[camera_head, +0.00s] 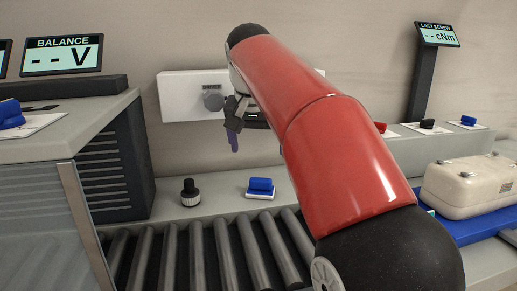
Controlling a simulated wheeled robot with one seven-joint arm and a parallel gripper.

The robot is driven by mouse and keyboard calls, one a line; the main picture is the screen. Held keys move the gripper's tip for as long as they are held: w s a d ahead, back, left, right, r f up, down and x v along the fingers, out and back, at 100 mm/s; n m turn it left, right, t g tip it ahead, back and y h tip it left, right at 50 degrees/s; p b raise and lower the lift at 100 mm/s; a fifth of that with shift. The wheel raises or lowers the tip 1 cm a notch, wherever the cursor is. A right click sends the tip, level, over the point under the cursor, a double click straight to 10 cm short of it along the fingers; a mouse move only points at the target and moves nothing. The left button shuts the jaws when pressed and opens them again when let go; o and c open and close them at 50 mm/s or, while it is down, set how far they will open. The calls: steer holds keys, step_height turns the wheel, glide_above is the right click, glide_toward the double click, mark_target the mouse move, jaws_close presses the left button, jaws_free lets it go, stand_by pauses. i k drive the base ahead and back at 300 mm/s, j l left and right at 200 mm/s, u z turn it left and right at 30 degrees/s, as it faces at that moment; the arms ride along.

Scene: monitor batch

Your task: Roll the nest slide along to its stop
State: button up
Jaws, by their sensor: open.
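A blue slide or tray (488,226), which looks like the nest slide, is at the right edge. A beige case (466,188) sits on it. My red arm hides its left part, and the picture cuts off its right end. My gripper (234,138) is open and empty, with fingers pointing down. It hangs in front of the white wall panel, left of the slide and well apart from it. The slide's stop cannot be made out.
Metal rollers (198,258) run along the front. Behind them, a black knob-topped piece (190,192) and a blue block on a white base (260,188) stand on the grey ledge. A grey cabinet (50,200) is at left. A screw display (437,34) stands back right.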

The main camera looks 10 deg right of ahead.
mark_target(502, 222)
steer(key=k, duration=1)
